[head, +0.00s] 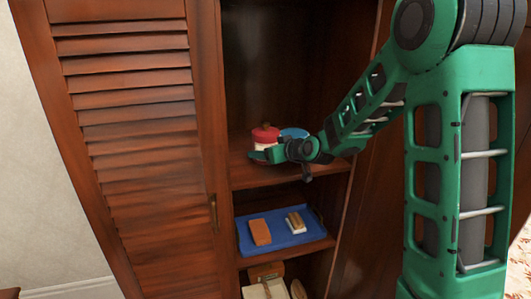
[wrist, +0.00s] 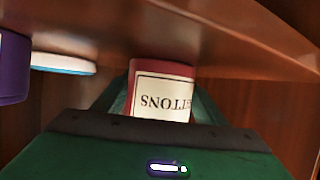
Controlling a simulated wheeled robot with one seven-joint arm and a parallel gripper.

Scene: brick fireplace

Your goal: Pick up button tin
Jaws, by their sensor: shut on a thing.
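The fingers hide the tin's lower part there. I cannot tell whether the tin still touches the shelf.
A blue dish (head: 294,132) is close to the right of the tin. A purple thing (wrist: 13,70) shows at the wrist view's left edge. The shelf below holds a blue tray (head: 284,243) with two small blocks. A louvred door (head: 130,120) stands left.

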